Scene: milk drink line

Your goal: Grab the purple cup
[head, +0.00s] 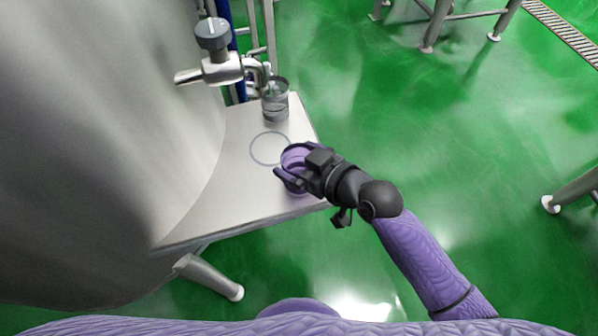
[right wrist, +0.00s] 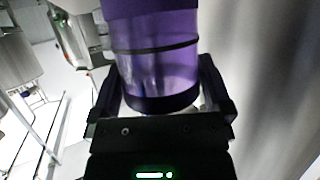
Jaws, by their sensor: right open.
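The purple cup (head: 294,157) stands on the metal shelf (head: 225,205) near its right edge, partly hidden by my right gripper (head: 284,163). In the right wrist view the translucent purple cup (right wrist: 158,60) with dark bands sits between the two fingers of my right gripper (right wrist: 163,95). The fingers are open, one on each side of the cup. I cannot tell whether either finger touches it. My left gripper is not in view.
A clear glass-like cup (head: 275,103) stands on the shelf under a metal tap with a grey knob (head: 212,34). A ring mark (head: 268,148) lies on the shelf beside the purple cup. A large steel tank (head: 100,120) fills the left.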

